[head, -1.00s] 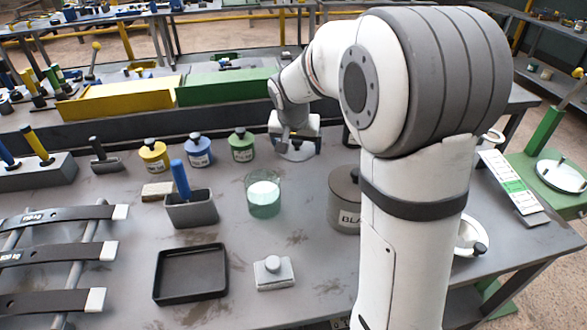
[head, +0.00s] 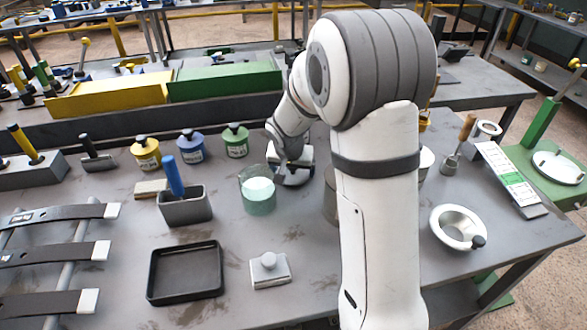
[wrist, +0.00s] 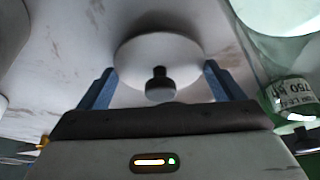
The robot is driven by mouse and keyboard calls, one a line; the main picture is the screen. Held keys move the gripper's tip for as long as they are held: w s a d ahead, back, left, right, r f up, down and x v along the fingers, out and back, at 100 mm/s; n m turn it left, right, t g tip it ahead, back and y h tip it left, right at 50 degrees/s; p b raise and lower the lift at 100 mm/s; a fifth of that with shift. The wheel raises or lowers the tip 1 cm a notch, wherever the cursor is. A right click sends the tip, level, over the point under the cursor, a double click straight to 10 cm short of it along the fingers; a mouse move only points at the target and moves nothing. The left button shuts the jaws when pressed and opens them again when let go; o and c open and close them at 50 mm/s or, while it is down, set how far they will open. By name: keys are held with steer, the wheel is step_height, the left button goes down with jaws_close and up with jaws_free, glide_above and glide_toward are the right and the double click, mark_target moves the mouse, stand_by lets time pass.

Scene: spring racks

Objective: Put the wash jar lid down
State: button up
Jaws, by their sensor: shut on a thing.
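The wash jar lid (wrist: 155,52) is a pale round disc with a dark knob, seen between the blue fingers of my gripper (wrist: 160,88) in the wrist view. My gripper (head: 291,166) is shut on the lid, with a finger at each side. In the head view the lid (head: 294,181) is a pale edge under the gripper, low over the table; I cannot tell whether it touches. The wash jar (head: 257,192), a glass jar of pale green liquid, stands uncovered just left of the gripper. Its glass also fills the top right of the wrist view (wrist: 285,25).
Yellow (head: 146,154), blue (head: 190,148) and green (head: 235,142) pots stand behind left. A grey holder (head: 186,210) with a blue handle, a black tray (head: 185,295) and a grey block (head: 270,275) stand left and in front. A dark jar (head: 330,198) is partly behind my arm.

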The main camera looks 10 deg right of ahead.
steer(key=shift+f, duration=0.1)
steer(key=o, duration=0.8)
steer(key=shift+s+r, duration=0.1)
steer(key=shift+r, duration=0.35)
steer(key=v, duration=1.1)
steer(key=shift+s, duration=0.25)
steer(key=shift+r, duration=0.15)
